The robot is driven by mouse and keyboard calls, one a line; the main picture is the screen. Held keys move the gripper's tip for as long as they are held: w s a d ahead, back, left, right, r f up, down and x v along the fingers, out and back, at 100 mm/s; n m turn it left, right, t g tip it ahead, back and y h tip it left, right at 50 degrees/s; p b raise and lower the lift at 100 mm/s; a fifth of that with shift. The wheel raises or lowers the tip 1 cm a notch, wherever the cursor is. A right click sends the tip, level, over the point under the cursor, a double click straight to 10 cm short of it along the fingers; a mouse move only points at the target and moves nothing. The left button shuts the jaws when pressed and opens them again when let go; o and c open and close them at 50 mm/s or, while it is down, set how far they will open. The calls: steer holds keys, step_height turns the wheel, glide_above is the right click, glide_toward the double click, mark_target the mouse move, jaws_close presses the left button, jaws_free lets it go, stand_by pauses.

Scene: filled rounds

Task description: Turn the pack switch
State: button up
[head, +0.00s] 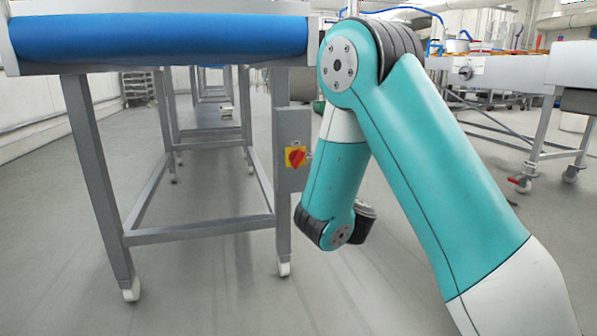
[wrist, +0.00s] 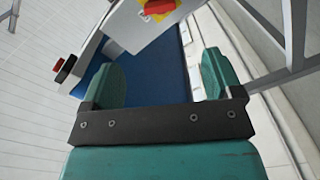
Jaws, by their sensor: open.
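The pack switch (head: 296,157) is a red knob on a yellow plate, on a grey box fixed to the conveyor's front right leg. In the wrist view the switch (wrist: 158,6) is at the top edge, partly cut off, on a pale box. My gripper (wrist: 163,60) is open and empty, its two teal fingers wide apart. The switch lies beyond the fingertips, apart from them. In the head view my teal arm bends down just right of the switch, and the fingers cannot be made out there.
The conveyor (head: 165,38) with a blue belt stands on grey legs with white casters. A red-and-black button (wrist: 65,68) shows at the left in the wrist view. Another line (head: 510,68) stands at the right. The floor between is clear.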

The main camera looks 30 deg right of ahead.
steer(key=p, duration=0.9)
glide_toward(300, 160)
steer(key=p+x, duration=0.2)
steer(key=p, duration=0.3)
steer(key=p+x, duration=0.3)
steer(key=p, duration=0.2)
steer(key=p+x, duration=0.3)
steer(key=p, duration=0.3)
steer(key=shift+r, duration=0.35)
steer(key=shift+w+d+f, duration=0.1)
steer(key=shift+w+f, duration=0.05)
steer(key=shift+w, duration=0.3)
steer(key=shift+w+d+f, duration=0.15)
steer(key=shift+w+f, duration=0.05)
steer(key=shift+w, duration=0.2)
steer(key=shift+w+d, duration=0.1)
steer(key=shift+w, duration=0.5)
steer(key=c, duration=0.9)
